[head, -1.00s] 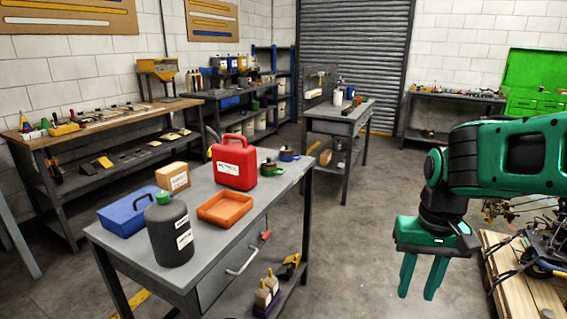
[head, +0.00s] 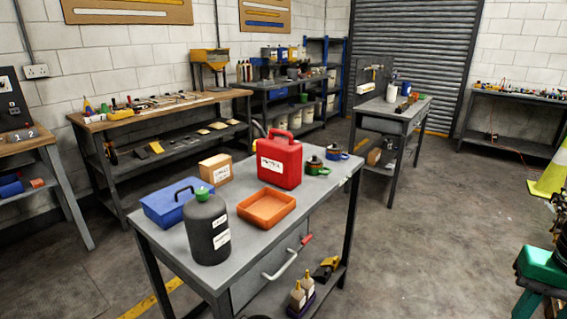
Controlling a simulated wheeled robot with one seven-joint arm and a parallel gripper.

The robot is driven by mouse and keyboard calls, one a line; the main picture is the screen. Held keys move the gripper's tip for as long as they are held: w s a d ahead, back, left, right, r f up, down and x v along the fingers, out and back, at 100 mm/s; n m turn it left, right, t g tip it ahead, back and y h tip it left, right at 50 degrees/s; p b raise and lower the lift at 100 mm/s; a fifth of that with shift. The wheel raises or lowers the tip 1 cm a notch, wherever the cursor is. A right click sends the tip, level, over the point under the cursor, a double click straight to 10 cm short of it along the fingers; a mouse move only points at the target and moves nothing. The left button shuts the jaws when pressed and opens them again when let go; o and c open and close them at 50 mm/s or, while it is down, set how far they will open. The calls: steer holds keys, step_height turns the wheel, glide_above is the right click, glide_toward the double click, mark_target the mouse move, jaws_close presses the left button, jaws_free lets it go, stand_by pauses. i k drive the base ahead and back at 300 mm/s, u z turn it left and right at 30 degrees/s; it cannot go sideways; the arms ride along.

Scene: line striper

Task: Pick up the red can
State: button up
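The red can (head: 279,162) is a boxy red container with a top handle and a white label. It stands upright near the back edge of the grey workbench (head: 179,241), behind the orange tray (head: 266,209). My gripper (head: 542,303) is at the lower right corner, partly cut off by the picture edge. It is green, points down, and its fingers look apart with nothing between them. It is well to the right of the bench, away from the can.
On the bench, a dark grey bottle (head: 208,232) with a green cap, a blue box (head: 172,206) and a cardboard box (head: 215,169) stand left of the can. Small green and blue items (head: 316,167) sit to its right. Open floor (head: 430,240) lies right of the bench.

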mark_target(279, 161)
steer(key=i, duration=1)
steer(key=u, duration=0.05)
